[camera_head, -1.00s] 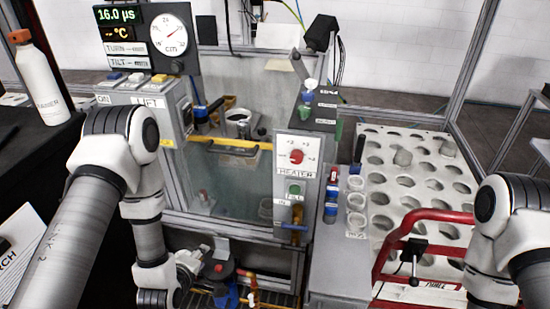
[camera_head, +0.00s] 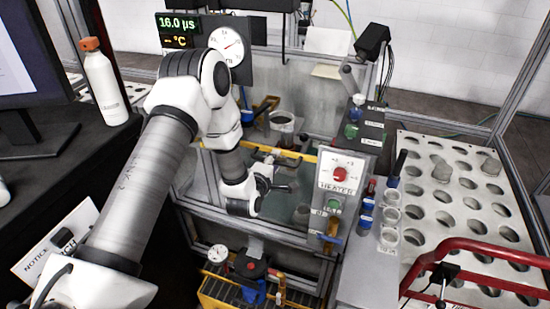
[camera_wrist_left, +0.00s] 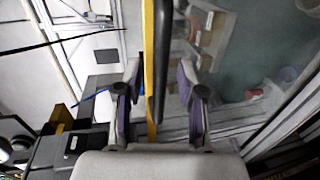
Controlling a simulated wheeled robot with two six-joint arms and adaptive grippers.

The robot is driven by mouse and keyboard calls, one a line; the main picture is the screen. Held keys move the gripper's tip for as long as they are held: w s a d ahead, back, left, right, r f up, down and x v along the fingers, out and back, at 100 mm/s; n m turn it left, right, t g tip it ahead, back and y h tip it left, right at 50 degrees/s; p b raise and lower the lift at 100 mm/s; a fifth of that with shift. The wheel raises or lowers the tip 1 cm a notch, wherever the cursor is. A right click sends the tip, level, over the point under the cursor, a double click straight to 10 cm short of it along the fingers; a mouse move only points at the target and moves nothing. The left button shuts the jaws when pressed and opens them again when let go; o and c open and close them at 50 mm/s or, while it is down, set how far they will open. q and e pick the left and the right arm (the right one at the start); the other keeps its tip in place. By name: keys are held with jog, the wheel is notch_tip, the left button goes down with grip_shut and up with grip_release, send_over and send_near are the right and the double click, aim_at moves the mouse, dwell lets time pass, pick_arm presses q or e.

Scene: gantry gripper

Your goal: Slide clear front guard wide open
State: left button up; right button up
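The clear front guard (camera_head: 290,207) is a see-through panel on the front of the test frame, with a yellow bar (camera_head: 300,156) along its top edge. My left gripper (camera_head: 280,176) is in front of the guard, near the bar, and partly hides it. In the left wrist view, the yellow bar (camera_wrist_left: 150,75) and a black handle (camera_wrist_left: 163,50) run between the two fingers of my left gripper (camera_wrist_left: 160,85). The fingers are apart, with a gap on each side of the bar. My right gripper is out of view.
The heater panel (camera_head: 340,172) with a red knob stands just right of the guard. A white rack with round holes (camera_head: 425,150) and a red tubular rail (camera_head: 480,246) are further right. A white bottle (camera_head: 104,85) stands on the black bench at left.

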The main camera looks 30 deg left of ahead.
pick_arm(q)
jog(key=shift+w+a, duration=0.1)
jog(key=shift+w, duration=0.1)
grip_shut()
jog(key=shift+f, duration=0.1)
jog(key=b, duration=2.9)
send_near(278, 220)
jog(key=x, duration=0.5)
jog(key=shift+w, duration=0.2)
grip_release()
